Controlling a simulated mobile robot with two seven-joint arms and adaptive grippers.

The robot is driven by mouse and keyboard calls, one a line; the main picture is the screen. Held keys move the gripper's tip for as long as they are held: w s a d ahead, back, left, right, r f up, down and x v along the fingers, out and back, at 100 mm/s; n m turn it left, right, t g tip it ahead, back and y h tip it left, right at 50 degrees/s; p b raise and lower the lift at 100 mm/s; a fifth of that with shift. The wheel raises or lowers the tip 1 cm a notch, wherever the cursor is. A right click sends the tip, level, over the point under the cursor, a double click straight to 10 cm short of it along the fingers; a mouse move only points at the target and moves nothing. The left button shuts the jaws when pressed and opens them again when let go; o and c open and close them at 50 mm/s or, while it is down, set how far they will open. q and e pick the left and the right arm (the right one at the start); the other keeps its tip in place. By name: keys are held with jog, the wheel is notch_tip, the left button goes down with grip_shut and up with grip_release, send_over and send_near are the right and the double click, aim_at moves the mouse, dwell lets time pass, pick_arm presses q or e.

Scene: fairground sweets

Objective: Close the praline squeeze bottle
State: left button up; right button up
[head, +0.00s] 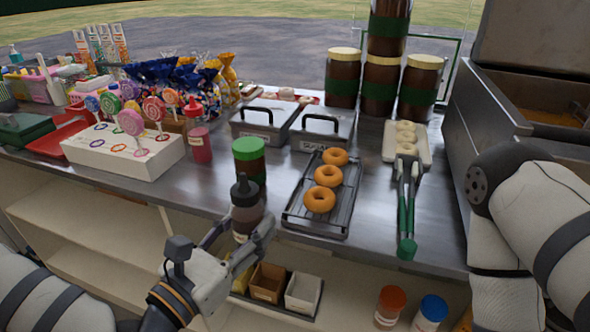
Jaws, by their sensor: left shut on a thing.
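A squeeze bottle (247,212) with a dark pointed top (243,187) and brownish contents stands upright in front of the counter's front edge. It fits the praline squeeze bottle, but no label is readable. My left gripper (240,232) is shut on its lower body, with fingers on both sides. I cannot tell whether the small tip of the bottle's top is open or closed. My right arm comes in at the right edge; its gripper is out of view.
A green-lidded jar (249,158) stands just behind the bottle. A rack (339,222) with three doughnuts and green-handled tongs (407,215) lie to the right. A lollipop stand (122,160) is at left. Shelves with boxes (303,293) are below. Bare counter shows between rack and tongs.

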pick_arm(q)
jog(key=w+a+r+n+t+y, duration=0.1)
jog(key=w+a+r+n+y, duration=0.1)
jog(key=r, duration=0.5)
jog(key=w+a+r+n+t+y, duration=0.1)
jog(key=w+a+r+n+y, duration=0.2)
jog(key=r+y, duration=0.3)
jog(key=shift+a+r+n+t+y, duration=0.3)
jog(key=shift+a+r+t, duration=0.1)
jog(key=shift+a+r, duration=0.4)
jog(key=shift+a+f, duration=0.1)
jog(key=w+a+f+b, duration=0.1)
jog(key=w+a+f, duration=0.2)
jog(key=w+f, duration=0.6)
jog(key=w, duration=0.3)
jog(key=shift+w+a, duration=0.3)
pick_arm(e)
jog(key=shift+s+f+g, duration=0.4)
jog(key=shift+s+f, duration=0.4)
jog(key=shift+s, duration=0.05)
